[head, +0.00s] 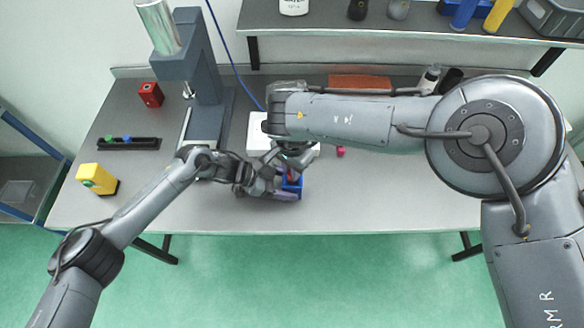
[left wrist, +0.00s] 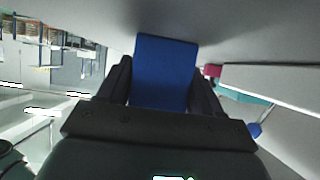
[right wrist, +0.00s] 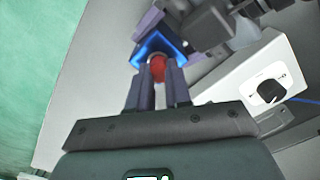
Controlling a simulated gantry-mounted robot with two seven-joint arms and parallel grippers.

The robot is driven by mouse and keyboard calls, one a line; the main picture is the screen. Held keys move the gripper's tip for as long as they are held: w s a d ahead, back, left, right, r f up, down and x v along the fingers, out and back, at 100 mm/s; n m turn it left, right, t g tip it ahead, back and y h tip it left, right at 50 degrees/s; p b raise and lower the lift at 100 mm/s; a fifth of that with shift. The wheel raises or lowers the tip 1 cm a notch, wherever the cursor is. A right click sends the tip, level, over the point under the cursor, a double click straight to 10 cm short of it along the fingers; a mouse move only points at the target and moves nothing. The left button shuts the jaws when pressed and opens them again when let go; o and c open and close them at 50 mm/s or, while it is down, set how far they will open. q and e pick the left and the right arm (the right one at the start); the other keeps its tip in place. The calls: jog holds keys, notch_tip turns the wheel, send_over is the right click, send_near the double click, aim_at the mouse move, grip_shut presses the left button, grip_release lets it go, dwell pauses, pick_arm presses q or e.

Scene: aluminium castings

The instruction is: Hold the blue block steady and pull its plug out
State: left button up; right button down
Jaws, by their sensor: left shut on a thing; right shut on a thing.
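The blue block (head: 292,187) is near the front middle of the table, partly covered by my arms in the head view. My left gripper (head: 284,190) is shut on it from the left. In the left wrist view the blue block (left wrist: 166,70) fills the space between the two fingers. The red plug (right wrist: 158,69) shows in the right wrist view at the blue block's opening (right wrist: 152,50). My right gripper (right wrist: 159,74) is shut on the plug from above. How deep the plug sits in the block is hidden by the fingers.
A white box (head: 257,143) with a round black feature (right wrist: 268,91) stands close behind the block. A press (head: 205,105), a red block (head: 151,94), a black rack (head: 128,143) and a yellow block (head: 97,178) are at left. A small pink piece (head: 340,152) lies right. The front right table is clear.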

pick_arm(q)
jog(key=shift+a+f, duration=0.1)
jog(key=shift+f, duration=0.1)
pick_arm(e)
jog(key=shift+r, duration=1.15)
dwell(0.8)
jog(key=shift+r, duration=2.3)
pick_arm(q)
jog(key=o, duration=1.1)
jog(key=shift+s, duration=0.1)
jog(key=shift+c, duration=0.2)
jog(key=shift+o, duration=0.5)
jog(key=shift+r, duration=0.15)
